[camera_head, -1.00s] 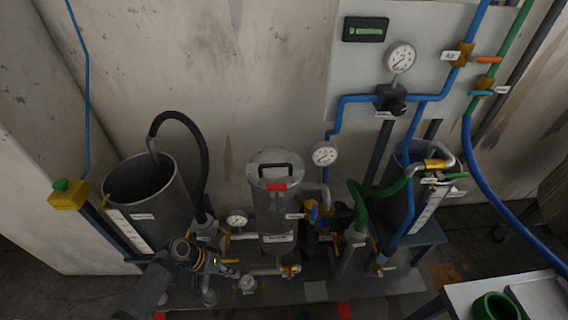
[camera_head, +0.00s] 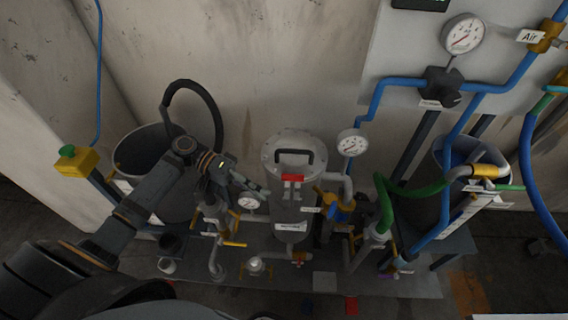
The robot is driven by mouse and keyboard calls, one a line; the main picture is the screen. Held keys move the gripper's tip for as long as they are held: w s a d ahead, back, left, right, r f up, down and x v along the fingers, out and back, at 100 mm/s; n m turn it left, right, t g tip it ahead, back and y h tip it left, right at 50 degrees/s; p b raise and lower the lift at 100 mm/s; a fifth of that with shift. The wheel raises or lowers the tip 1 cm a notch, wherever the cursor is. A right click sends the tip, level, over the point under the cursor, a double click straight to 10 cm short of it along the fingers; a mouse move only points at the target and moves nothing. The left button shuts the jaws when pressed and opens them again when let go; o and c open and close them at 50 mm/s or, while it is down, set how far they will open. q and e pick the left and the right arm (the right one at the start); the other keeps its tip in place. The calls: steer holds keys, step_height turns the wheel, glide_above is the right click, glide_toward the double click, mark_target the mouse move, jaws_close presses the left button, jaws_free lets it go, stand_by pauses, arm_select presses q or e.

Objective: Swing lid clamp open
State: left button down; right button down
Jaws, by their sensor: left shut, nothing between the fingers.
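The lid clamp (camera_head: 292,179) is a small red piece at the front rim of the grey cylindrical vessel's lid (camera_head: 291,143). It looks shut against the vessel (camera_head: 292,209). A black bar handle (camera_head: 294,156) stands on the lid. My left arm comes in from the lower left. My left gripper (camera_head: 262,190) is shut and empty, pointing right, just left of the vessel and near the clamp's height in the picture. I cannot tell whether it touches the vessel. My right gripper is not in view.
A dark open drum (camera_head: 133,159) with a black hose (camera_head: 215,110) stands behind my left arm. A small gauge (camera_head: 249,203) and yellow-handled valves sit left of the vessel. Another gauge (camera_head: 352,142), blue pipes and a green hose (camera_head: 413,191) crowd its right.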

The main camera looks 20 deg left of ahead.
mark_target(292, 190)
arm_select(q)
steer(key=w+a+r+t+h, duration=0.1)
steer(key=w+a+r+h, duration=0.3)
steer(key=r, duration=0.4)
steer(key=shift+n+y, duration=0.4)
steer(key=shift+y, duration=0.1)
steer(key=d, duration=0.9)
steer(key=shift+d+f+p, duration=0.1)
steer(key=shift+p, duration=0.3)
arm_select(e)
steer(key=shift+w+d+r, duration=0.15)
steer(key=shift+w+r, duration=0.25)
